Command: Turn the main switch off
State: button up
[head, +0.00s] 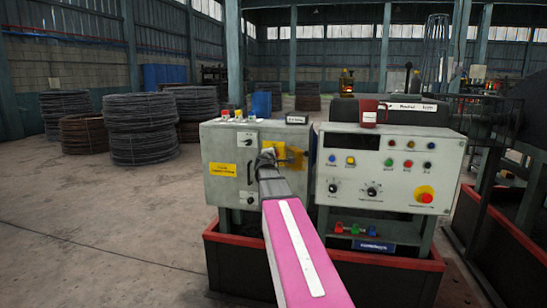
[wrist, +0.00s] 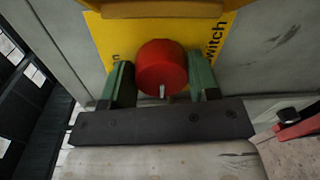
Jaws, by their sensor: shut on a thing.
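The main switch is a round red knob (wrist: 162,66) on a yellow plate (wrist: 220,35) in the wrist view. The lettering "witch" shows on the plate to the right of the knob. My gripper (wrist: 162,80) has its two green fingers on either side of the knob and is shut on it. A short pale mark shows on the knob's near edge. In the head view the yellow plate (head: 292,157) is on the right part of the grey cabinet (head: 226,190). My gripper (head: 266,158) reaches it there and hides the knob.
A control panel (head: 385,185) with buttons, dials and a red stop button (head: 425,194) stands right of the cabinet. A red-edged base (head: 235,255) runs beneath both. Wire coils (head: 140,128) stand at the back left. The floor on the left is clear.

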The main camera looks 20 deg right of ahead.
dwell(0.3)
jog(key=o, duration=0.9)
jog(key=v, duration=1.1)
